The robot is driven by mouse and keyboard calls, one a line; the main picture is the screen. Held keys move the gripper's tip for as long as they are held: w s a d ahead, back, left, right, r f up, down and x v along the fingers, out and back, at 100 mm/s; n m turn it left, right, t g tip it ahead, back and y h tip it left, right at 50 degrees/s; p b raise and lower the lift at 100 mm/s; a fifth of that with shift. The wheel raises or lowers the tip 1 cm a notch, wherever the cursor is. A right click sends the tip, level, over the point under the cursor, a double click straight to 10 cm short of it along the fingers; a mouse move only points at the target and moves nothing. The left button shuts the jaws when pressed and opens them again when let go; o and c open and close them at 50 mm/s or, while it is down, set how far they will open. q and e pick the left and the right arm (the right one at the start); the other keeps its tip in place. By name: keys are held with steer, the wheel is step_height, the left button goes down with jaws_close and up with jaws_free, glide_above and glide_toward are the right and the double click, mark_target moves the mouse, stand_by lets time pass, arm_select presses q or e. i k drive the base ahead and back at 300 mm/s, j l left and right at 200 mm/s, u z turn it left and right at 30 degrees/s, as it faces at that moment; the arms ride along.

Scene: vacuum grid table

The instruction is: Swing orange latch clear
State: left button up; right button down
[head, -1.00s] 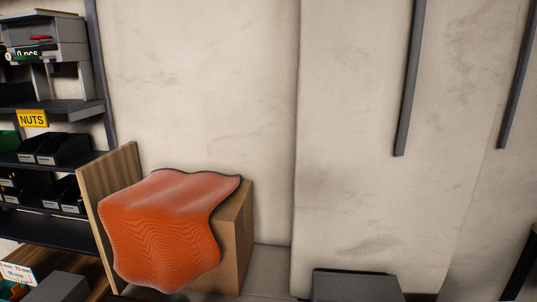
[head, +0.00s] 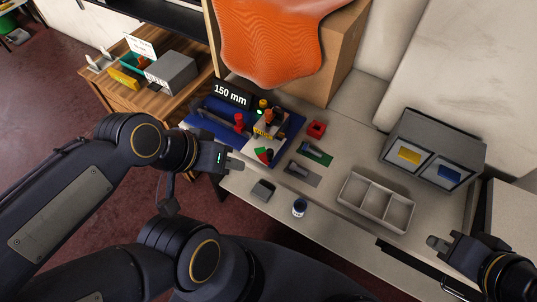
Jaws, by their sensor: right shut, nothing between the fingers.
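A blue fixture base (head: 205,121) lies on the table, with a red knob (head: 239,121) standing on it. Beside the knob is a small pale block with orange and dark parts (head: 268,117); which of these is the orange latch is too small to tell. My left gripper (head: 238,164) hangs just in front of the fixture, apart from the orange parts as far as I can see. Its finger gap is not clear. My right gripper (head: 436,242) is shut and empty, at the right near the table's front edge.
A "150 mm" display (head: 231,94) stands behind the fixture. An orange cloth (head: 270,40) drapes over a cardboard box (head: 340,55).

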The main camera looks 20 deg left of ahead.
mark_target(270, 115)
steer(key=k+u, duration=0.1)
steer(key=u, duration=0.25)
steer(key=k+u, duration=0.15)
steer(key=u, duration=0.25)
steer(key=i+j, duration=0.2)
steer(key=i, duration=0.15)
steer(key=i+j+u, duration=0.1)
steer(key=i+j, duration=0.15)
steer(key=i, duration=0.1)
